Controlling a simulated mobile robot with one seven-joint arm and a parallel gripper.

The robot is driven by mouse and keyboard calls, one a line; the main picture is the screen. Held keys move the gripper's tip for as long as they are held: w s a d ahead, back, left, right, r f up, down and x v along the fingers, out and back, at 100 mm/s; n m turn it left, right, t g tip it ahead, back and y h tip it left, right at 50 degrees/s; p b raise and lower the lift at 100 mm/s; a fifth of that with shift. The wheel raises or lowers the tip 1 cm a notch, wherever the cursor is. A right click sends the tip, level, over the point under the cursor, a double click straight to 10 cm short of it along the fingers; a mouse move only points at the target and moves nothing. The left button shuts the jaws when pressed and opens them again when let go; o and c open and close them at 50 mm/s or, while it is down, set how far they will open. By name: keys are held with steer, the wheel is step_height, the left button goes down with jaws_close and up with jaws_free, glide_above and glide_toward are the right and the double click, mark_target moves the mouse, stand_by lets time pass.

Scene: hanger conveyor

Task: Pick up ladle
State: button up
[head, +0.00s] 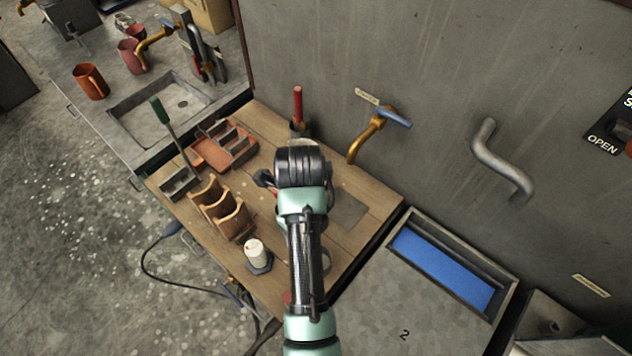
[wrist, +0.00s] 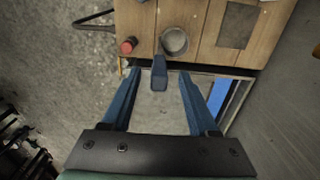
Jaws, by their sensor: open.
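The ladle, with a round grey bowl (wrist: 174,41) and a blue handle (wrist: 160,76), is at the wooden table's near edge in the wrist view. Its handle points toward me, past the table edge. My gripper (wrist: 161,75) is open, with one blue finger on each side of the handle and visible gaps on both sides. Nothing is gripped. I cannot tell the height between fingers and handle. In the head view my arm covers most of this spot; only a curved rim (head: 326,262), probably the bowl, shows beside it.
A red cylinder (wrist: 129,45) stands left of the bowl. The wooden table (head: 365,190) also holds a wooden rack (head: 222,210), a red tray (head: 222,148) and a white-topped container (head: 255,252). A wall with pipes and a blue-lined bin (head: 445,270) lie to the right.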

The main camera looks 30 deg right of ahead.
steer(key=shift+f+p, duration=1.05)
steer(key=shift+f, duration=1.5)
jaws_close()
